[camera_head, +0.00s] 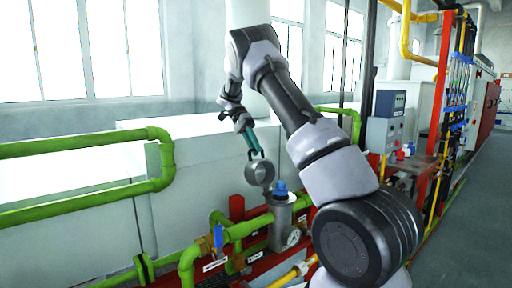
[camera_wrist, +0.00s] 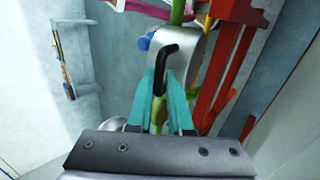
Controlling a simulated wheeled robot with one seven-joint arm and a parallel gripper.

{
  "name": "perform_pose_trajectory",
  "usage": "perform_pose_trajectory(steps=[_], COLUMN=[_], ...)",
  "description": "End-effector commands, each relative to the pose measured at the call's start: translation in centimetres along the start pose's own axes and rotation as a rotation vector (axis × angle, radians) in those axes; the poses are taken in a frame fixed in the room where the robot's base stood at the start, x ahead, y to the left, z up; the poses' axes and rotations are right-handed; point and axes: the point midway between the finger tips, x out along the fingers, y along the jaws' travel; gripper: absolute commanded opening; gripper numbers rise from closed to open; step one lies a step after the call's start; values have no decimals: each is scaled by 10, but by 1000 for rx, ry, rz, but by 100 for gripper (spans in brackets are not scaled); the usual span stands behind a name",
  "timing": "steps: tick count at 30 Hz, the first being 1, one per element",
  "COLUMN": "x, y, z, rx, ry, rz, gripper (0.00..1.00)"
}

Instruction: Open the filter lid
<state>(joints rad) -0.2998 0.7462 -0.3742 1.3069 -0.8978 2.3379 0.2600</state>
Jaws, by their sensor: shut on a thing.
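The filter is a grey upright cylinder (camera_head: 281,216) with a blue knob (camera_head: 281,187) at its top and a round gauge on its front. The round grey lid (camera_head: 260,174) stands tilted up at the upper left of the filter body, its round face turned toward the head camera. My gripper (camera_head: 256,154) reaches down to the lid from above. In the wrist view, the teal fingers of my gripper (camera_wrist: 161,80) are shut on the black bent handle (camera_wrist: 161,64) of the lid (camera_wrist: 188,62). I cannot tell whether a hinge joins lid and body.
Green pipes (camera_head: 160,165) run at the left and around the filter. A blue valve lever (camera_head: 218,236) and a yellow pipe (camera_head: 291,274) lie near its base. A white casing (camera_head: 205,160) stands behind. A grey control box (camera_head: 385,134) stands at the right.

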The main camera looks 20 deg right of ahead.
Motion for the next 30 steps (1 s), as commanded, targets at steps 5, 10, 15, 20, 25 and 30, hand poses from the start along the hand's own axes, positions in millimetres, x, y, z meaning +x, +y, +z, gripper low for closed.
perform_pose_trajectory(steps=[5, 10, 15, 20, 25, 30], x=[0, -1, -1, -1, -8, -31], y=[-4, -4, -3, -2, 4, 25], z=[1, 1, 1, 0, 0, 1], rx=[-11, -12, -9, -7, -6, -5], ry=[6, 8, 7, 5, 7, 7], rz=[-3, -5, -4, -4, -6, -7], gripper=[0, 28, 45, 45, 45, 45])
